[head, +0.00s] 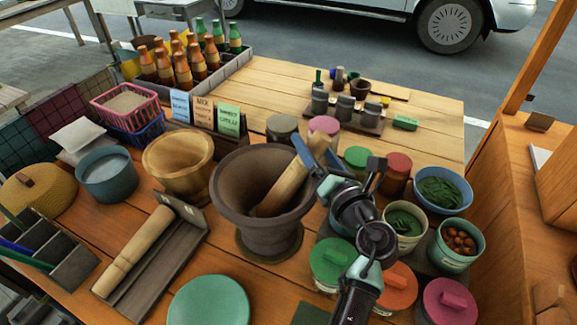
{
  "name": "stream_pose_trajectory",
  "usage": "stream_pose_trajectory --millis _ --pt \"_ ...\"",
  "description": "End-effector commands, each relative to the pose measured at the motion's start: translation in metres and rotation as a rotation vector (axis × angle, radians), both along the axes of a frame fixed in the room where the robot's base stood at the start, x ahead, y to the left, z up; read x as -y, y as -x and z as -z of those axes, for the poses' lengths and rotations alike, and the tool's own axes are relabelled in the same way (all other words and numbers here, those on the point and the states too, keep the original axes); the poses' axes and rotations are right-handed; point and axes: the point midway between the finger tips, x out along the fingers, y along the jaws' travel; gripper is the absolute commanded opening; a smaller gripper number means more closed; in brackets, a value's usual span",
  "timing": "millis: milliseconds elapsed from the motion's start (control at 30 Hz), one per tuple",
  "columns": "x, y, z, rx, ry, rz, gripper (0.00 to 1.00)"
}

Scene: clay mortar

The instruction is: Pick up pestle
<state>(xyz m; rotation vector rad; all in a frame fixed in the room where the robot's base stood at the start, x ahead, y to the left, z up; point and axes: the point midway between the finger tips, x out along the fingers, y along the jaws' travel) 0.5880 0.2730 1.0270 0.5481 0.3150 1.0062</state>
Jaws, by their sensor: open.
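The dark brown clay mortar (233,185) stands upright in the middle of the table in the head view. A light wooden pestle (284,190) leans in it, its lower end inside the bowl and its upper end over the right rim. My gripper (315,166) is open at the pestle's upper part, with its bluish fingers seeming to lie on either side of the shaft. Whether they touch it I cannot tell. My gripper partly hides the pestle's top. A second wooden roller-like piece (138,246) lies in a grey tray to the left.
Lidded jars and open bowls crowd the right, including a blue bowl of greens (441,190). A wooden bowl (180,165) stands left of the mortar. A green round lid (208,302) is in front. Bottles (183,70) fill a crate behind. The back right planks are partly clear.

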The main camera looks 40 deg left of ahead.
Motion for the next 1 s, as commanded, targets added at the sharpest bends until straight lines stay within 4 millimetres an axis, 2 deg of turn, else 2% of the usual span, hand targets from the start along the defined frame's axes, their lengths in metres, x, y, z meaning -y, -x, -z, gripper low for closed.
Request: stream_pose_trajectory --millis 233,700,1000 --pt "-0.0015 -0.0008 -0.0006 0.000 0.000 0.000 0.82" --pt "-0.0011 -0.0007 -0.0006 -0.001 -0.001 0.000 0.00" --pt "-0.0009 -0.0009 -0.0019 0.001 -0.003 0.001 0.00"
